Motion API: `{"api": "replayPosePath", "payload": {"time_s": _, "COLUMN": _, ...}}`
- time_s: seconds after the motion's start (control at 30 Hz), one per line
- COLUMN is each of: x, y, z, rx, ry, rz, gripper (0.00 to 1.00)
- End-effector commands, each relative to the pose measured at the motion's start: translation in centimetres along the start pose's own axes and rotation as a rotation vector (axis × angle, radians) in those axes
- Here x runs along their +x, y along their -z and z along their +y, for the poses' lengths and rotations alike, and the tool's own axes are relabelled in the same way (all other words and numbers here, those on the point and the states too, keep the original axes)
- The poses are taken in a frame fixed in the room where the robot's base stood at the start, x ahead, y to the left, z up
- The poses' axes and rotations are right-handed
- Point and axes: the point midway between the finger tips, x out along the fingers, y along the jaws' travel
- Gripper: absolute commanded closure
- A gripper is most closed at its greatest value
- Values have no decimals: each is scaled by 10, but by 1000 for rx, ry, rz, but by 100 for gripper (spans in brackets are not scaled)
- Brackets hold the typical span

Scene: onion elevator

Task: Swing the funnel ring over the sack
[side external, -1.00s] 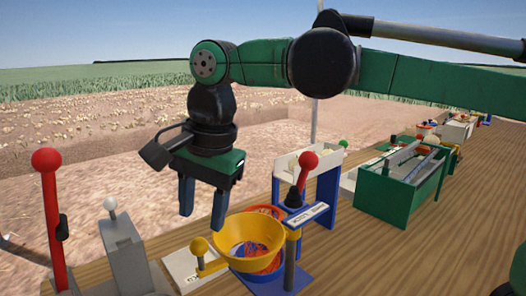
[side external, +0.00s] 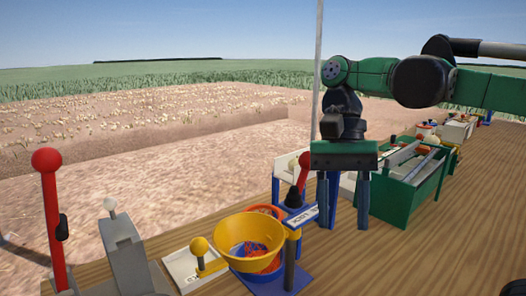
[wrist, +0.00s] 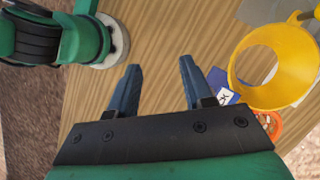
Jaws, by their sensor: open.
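The yellow funnel ring (side external: 250,234) sits over an orange-red net sack (side external: 262,262) on a blue stand in the side view.
A tall red lever (side external: 48,185) and a grey lever box (side external: 127,252) stand at left. A green bin (side external: 417,185) is at right. Bare planks (side external: 370,262) lie in front.

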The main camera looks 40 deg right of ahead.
Motion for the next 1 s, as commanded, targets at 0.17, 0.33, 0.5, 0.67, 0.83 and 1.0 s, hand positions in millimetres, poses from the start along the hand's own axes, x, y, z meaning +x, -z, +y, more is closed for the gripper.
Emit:
{"api": "replayPosePath", "payload": {"time_s": 0.17, "x": 25, "y": 22, "z": 4, "rx": -201, "ry": 102, "rz": 118, "gripper": 55}}
{"api": "replayPosePath", "payload": {"time_s": 0.33, "x": 45, "y": 53, "z": -7, "rx": -451, "ry": 187, "rz": 372, "gripper": 55}}
{"api": "replayPosePath", "payload": {"time_s": 0.5, "x": 58, "y": 83, "z": -17, "rx": -731, "ry": 208, "rz": 677, "gripper": 55}}
{"api": "replayPosePath", "payload": {"time_s": 0.67, "x": 62, "y": 98, "z": -25, "rx": -947, "ry": 188, "rz": 930, "gripper": 55}}
{"api": "replayPosePath", "payload": {"time_s": 0.83, "x": 59, "y": 86, "z": -31, "rx": -982, "ry": 192, "rz": 947, "gripper": 100}}
{"api": "replayPosePath", "payload": {"time_s": 1.0, "x": 46, "y": 35, "z": -33, "rx": -1017, "ry": 114, "rz": 806, "gripper": 100}}
